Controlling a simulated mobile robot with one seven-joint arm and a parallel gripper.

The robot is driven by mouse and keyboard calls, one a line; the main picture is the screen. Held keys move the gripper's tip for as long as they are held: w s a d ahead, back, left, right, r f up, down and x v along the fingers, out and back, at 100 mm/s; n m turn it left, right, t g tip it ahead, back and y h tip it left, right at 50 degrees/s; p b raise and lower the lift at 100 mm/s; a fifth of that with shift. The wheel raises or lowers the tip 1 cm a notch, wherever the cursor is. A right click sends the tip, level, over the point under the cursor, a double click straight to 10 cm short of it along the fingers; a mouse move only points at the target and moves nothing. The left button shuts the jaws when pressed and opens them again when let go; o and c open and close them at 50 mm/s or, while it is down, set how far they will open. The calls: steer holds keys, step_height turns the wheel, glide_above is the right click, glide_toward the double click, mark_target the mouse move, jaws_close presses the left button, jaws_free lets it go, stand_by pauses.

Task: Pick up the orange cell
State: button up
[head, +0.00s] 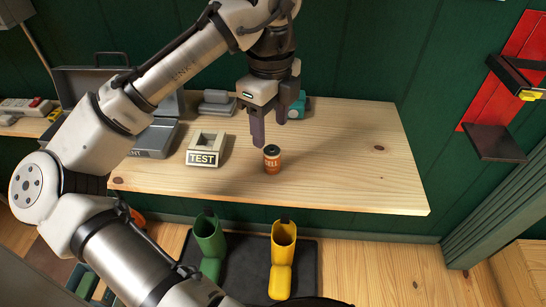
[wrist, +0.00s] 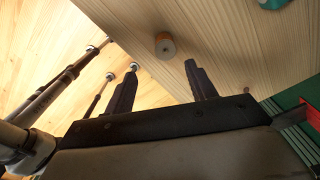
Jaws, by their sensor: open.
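The orange cell (head: 272,160) is a small upright cylinder with a dark top and a label. It stands on the wooden table near its front edge in the head view. My gripper (head: 269,128) is open and empty, pointing down above and just behind the cell. In the wrist view the cell (wrist: 165,45) lies beyond the fingertips, between the lines of the two open fingers, and my gripper (wrist: 162,75) does not touch it.
A TEST holder (head: 204,157) stands left of the cell on the wooden table (head: 350,160). A grey open case (head: 152,138) is further left, and a teal object (head: 298,106) is behind my gripper. The table's right side is clear. Green and yellow boots stand below.

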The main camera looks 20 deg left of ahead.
mark_target(272, 150)
step_height(272, 150, down, 3)
steer(key=shift+f, duration=0.2)
steer(key=shift+w+f, duration=0.15)
steer(key=shift+f, duration=0.75)
steer(key=shift+w+f, duration=0.2)
steer(key=shift+f, duration=0.7)
steer(key=shift+w+f, duration=0.15)
steer(key=shift+f, duration=0.75)
steer(key=shift+c, duration=0.4)
steer(key=c, duration=1)
steer(key=shift+r, duration=0.1)
steer(key=shift+c, duration=0.2)
